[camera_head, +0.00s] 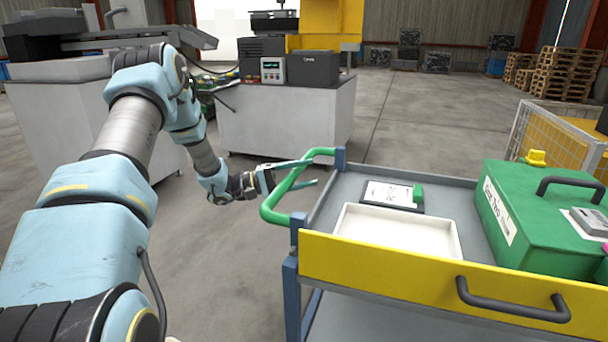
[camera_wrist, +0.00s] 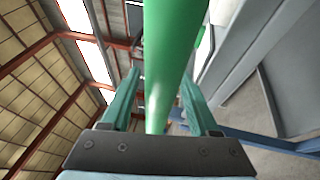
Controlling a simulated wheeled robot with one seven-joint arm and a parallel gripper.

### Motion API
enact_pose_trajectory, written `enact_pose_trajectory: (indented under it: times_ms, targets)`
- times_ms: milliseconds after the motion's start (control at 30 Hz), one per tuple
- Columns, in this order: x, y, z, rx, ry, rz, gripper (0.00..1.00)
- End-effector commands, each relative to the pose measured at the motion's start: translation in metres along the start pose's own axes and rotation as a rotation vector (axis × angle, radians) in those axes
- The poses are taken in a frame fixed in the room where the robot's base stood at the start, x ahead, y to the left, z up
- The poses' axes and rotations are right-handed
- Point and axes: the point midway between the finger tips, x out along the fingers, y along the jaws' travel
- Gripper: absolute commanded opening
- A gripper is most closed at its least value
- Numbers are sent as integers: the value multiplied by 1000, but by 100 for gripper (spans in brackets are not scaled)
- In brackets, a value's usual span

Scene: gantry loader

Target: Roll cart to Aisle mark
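The cart is a grey shelf trolley with blue posts and a yellow front panel (camera_head: 430,283). Its green push handle (camera_head: 272,212) loops out from the left end. My gripper (camera_head: 312,172) is at this handle, its two teal fingers spread on either side of the bar. In the wrist view, the green bar (camera_wrist: 172,50) runs between the fingers, with a gap visible beside them. I cannot make out an aisle mark on the floor in either view.
On the cart are a white tray (camera_head: 395,232), a dark-edged card (camera_head: 390,195) and a green case (camera_head: 540,215). A white machine cabinet (camera_head: 288,118) stands behind the handle. A mesh cage (camera_head: 560,145) is at right. Open concrete floor (camera_head: 440,110) lies beyond the cart.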

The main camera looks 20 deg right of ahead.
Motion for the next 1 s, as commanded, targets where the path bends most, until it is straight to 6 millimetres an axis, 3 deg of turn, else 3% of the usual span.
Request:
enact_pose_trajectory:
  times_ms: [333,800,1000]
  targets:
    - [-8,-1,-1,1,2,0,62]
    - [-92,-2,-1,0,2,0,62]
    - [-107,0,0,0,1,1,62]
